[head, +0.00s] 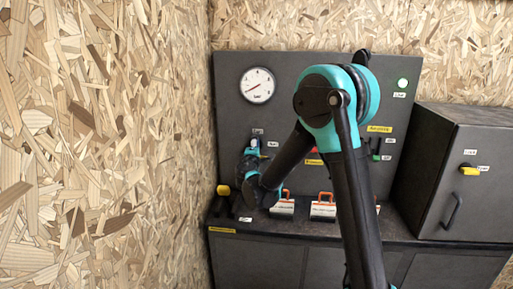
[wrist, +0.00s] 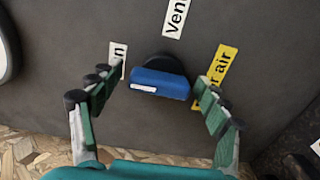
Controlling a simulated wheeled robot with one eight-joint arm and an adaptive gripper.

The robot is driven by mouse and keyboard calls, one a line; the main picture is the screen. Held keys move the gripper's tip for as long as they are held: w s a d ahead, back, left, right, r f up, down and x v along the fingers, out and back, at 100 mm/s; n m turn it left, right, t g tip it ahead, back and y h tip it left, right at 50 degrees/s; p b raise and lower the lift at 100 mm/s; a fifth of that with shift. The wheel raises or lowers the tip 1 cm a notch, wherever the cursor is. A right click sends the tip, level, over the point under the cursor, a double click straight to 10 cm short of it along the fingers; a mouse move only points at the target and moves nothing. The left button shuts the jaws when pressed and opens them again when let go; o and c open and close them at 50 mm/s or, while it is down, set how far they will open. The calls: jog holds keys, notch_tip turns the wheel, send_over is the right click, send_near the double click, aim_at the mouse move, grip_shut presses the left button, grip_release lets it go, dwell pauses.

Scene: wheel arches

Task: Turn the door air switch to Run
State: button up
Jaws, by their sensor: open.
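The door air switch is a blue bar handle (wrist: 160,83) on a round dark base; it shows small in the head view (head: 254,143). A white mark sits on the handle's left end in the wrist view, on the side of a white label ending in "n" (wrist: 119,57), partly hidden by a finger. The Vent label (wrist: 176,16) is above the handle and the yellow door air label (wrist: 221,67) is right of it. My gripper (wrist: 160,88) is open, one finger beyond each end of the handle, with small gaps showing. The head view partly hides it behind my arm.
Padlock-like blocks with orange shackles (head: 322,206) stand on the ledge below. A cabinet (head: 450,170) is at right; a chipboard wall (head: 110,140) is close at left.

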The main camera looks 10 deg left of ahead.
jog(key=s, duration=1.2)
jog(key=shift+a, duration=0.2)
jog(key=s+d+f+m+g+h, duration=0.1)
jog(key=s+d+f+m+g, duration=0.2)
jog(key=d, duration=0.6)
jog(key=s+d+f+m+g+h, duration=0.2)
jog(key=d+f+m, duration=0.15)
jog(key=d, duration=0.45)
jog(key=s+d+f+m+g+h, duration=0.1)
jog(key=s+d+f+m+g, duration=0.25)
jog(key=d, duration=0.55)
jog(key=s+d+f+m+g+y, duration=0.1)
jog(key=s+f+m, duration=0.3)
jog(key=s, duration=0.5)
jog(key=s+d+f+m+g+y, duration=0.2)
jog(key=s+f+m+g+y, duration=0.1)
jog(key=s, duration=0.6)
notch_tip(320, 180, down, 2)
jog(key=shift+s+d+f+m+g+y, duration=0.1)
jog(key=shift+s+d+m+g+y, duration=0.2)
jog(key=shift+g, duration=0.35)
jog(key=shift+w, duration=0.15)
jog(key=shift+c, duration=0.3)
